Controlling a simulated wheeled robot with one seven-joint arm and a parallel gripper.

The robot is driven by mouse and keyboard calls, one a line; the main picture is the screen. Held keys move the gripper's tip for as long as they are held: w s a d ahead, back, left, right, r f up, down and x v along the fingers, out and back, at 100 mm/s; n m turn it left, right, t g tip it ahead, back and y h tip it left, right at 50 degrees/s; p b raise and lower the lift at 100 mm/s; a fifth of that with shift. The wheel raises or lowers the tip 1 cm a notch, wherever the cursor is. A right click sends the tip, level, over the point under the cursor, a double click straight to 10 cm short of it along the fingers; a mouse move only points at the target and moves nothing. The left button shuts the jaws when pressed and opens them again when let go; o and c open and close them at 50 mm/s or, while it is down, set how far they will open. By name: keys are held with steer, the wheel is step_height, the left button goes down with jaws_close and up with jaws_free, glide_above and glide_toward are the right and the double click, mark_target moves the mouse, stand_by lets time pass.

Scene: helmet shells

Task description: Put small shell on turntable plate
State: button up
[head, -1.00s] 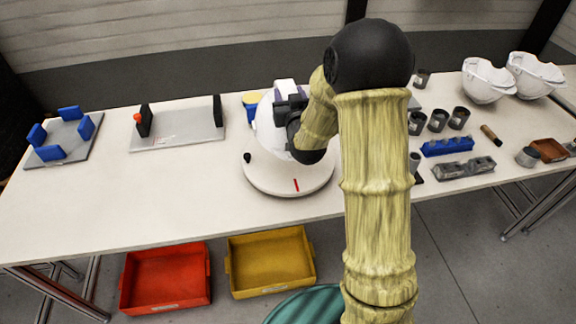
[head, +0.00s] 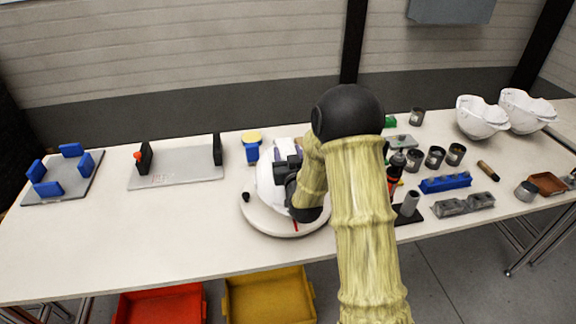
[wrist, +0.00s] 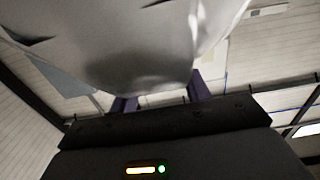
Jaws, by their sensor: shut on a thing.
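The small shell (head: 266,178) is a white helmet shell, partly hidden by my arm in the head view. My gripper (head: 284,146) is shut on it. In the wrist view the shell (wrist: 140,50) fills the top, between the purple fingers of my gripper (wrist: 160,98). The turntable plate (head: 262,219) is a round white disc with a red mark and a black knob at its edge. The shell is over the plate; I cannot tell whether it touches it.
Two white shells (head: 480,117) stand at the back right. A blue-clamp fixture (head: 62,178) and a grey plate fixture (head: 176,172) are on the left. Several dark cups (head: 435,157), a blue block (head: 445,183) and grey blocks (head: 464,204) lie right. Red (head: 160,305) and yellow (head: 268,298) bins are below.

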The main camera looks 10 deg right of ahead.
steer(key=shift+r, duration=0.1)
steer(key=shift+f, duration=2.15)
steer(key=o, duration=1.2)
steer(key=shift+c, duration=0.2)
steer(key=shift+s, duration=0.1)
